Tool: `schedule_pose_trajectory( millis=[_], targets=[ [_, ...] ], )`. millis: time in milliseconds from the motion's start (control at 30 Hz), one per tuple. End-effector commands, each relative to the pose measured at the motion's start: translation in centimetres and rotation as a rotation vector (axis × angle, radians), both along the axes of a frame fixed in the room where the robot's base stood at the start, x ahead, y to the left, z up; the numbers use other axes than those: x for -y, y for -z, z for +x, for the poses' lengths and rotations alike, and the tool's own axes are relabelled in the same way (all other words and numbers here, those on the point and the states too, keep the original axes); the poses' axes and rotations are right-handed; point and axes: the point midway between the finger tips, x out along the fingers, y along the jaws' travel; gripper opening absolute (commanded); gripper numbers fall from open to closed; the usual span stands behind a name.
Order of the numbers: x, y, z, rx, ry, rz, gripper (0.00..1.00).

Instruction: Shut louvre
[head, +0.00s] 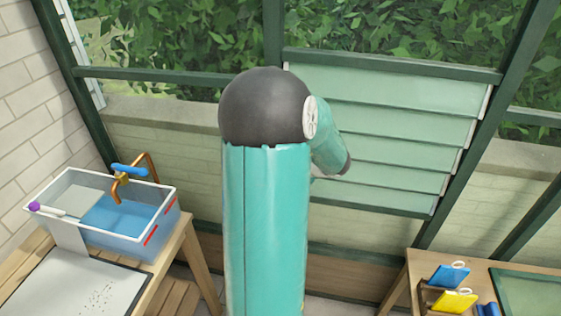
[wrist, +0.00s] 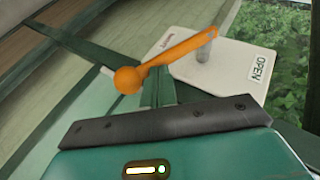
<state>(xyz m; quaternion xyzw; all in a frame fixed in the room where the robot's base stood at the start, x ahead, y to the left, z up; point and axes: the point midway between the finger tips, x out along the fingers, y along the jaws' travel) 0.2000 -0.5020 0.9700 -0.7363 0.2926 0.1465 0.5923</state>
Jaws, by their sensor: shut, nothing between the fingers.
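The louvre (head: 395,125) is a panel of several pale green slats in a dark green frame, right of centre in the head view. The slats lie close together, one over the other; I cannot tell whether they are fully closed. In the wrist view an orange lever (wrist: 165,58) with a ball end sits on a white plate (wrist: 225,70). The ball points down and left, away from the OPEN label and on the red label's side. My gripper (wrist: 172,120) is shut and empty, just below the ball with a visible gap. My arm hides it in the head view.
A blue-and-white tub (head: 125,215) with a tap stands on a wooden bench at the left. A right-hand table (head: 405,270) holds blue and yellow items. Dark green window bars (head: 465,160) frame the louvre.

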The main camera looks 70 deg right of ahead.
Motion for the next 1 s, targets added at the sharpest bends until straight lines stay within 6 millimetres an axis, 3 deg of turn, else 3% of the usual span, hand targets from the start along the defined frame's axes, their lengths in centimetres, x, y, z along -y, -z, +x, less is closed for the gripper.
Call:
schedule_pose_trajectory(
  millis=[333,1000],
  targets=[
    [-0.1,1.5,0.3,0.03,-0.001,0.006,0.0],
    [-0.1,1.6,0.4,0.028,-0.003,0.007,0.0]
  ],
)
